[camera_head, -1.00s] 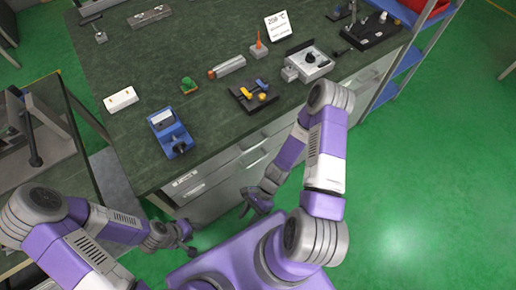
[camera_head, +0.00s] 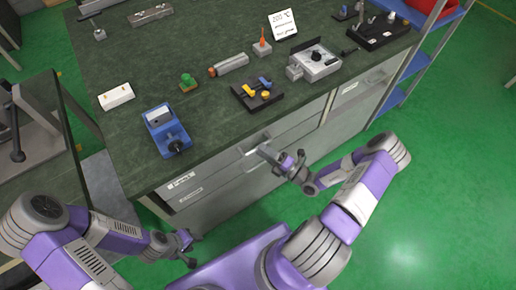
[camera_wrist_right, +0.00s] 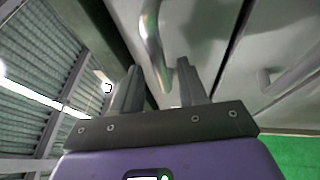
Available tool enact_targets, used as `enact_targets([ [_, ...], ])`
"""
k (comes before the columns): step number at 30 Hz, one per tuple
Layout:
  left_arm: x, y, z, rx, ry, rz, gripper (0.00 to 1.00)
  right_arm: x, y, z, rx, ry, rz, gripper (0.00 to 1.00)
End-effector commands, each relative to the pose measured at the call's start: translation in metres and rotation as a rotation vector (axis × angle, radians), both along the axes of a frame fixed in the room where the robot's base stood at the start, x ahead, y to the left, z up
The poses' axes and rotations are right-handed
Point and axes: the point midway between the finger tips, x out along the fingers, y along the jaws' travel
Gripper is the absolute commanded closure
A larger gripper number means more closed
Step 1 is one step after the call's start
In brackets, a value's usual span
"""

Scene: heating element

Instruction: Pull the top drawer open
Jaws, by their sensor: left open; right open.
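The top drawer (camera_head: 215,168) is a grey front just under the dark worktop and looks closed. Its curved metal handle (camera_wrist_right: 152,38) shows in the right wrist view, running down toward the gap between my right fingers. My right gripper (camera_head: 266,151) is open at the drawer front, close to the handle. In the right wrist view the two fingers (camera_wrist_right: 157,85) stand apart, with the handle's lower end between or just beyond them; I cannot tell whether they touch. My left gripper (camera_head: 188,246) is open and empty, low in front of the cabinet's left end.
The worktop (camera_head: 225,115) carries a blue device (camera_head: 166,131), a black block with coloured knobs (camera_head: 257,95) and a grey box (camera_head: 314,63) near the front edge. A blue shelf rack (camera_head: 405,75) stands at the right. Green floor (camera_head: 430,200) is free there.

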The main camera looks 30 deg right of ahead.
Motion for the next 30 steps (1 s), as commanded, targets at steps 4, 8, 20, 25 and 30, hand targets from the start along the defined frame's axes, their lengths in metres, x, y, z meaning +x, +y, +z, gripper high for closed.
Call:
enact_targets([
  [4, 0.000, 0.000, -0.004, 0.000, 0.000, 0.000, 0.57, 0.017, 0.009, 0.003, 0.000, -0.001, 0.002, 0.58],
  [8, 0.000, 0.000, -0.005, 0.000, 0.000, 0.000, 0.57, 0.023, 0.013, 0.004, -0.001, 0.000, 0.003, 0.58],
  [20, 0.000, 0.000, -0.005, 0.000, 0.000, 0.000, 0.57, 0.024, 0.014, 0.005, -0.002, 0.000, 0.003, 0.78],
  [25, 0.000, 0.000, -0.005, 0.000, 0.000, 0.000, 0.57, 0.024, 0.014, 0.005, -0.002, 0.000, 0.003, 1.00],
  [30, 0.000, 0.000, -0.005, 0.000, 0.000, 0.000, 0.57, 0.024, 0.013, 0.005, -0.002, 0.000, 0.003, 1.00],
])
